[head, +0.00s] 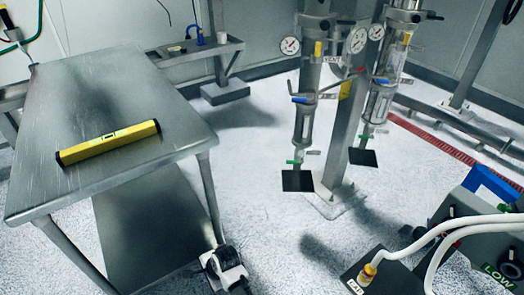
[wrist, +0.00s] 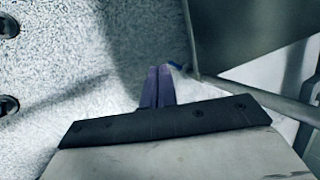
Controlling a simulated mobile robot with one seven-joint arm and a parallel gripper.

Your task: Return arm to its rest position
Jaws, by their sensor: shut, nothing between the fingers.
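My gripper (wrist: 158,74) shows in the wrist view. Its two narrow purple fingers lie together, shut, with nothing between them. The speckled floor (wrist: 60,60) lies beyond the fingertips. A grey metal panel edge and a rail (wrist: 255,98) are to the right of the fingers, and a small blue spot shows near the tips.
A steel table (head: 60,110) at left holds a yellow spirit level (head: 108,142). Vertical sifter columns (head: 308,110) with gauges stand at the back centre. A grey box with white hoses (head: 440,235) is at lower right. The floor between (head: 270,200) is clear.

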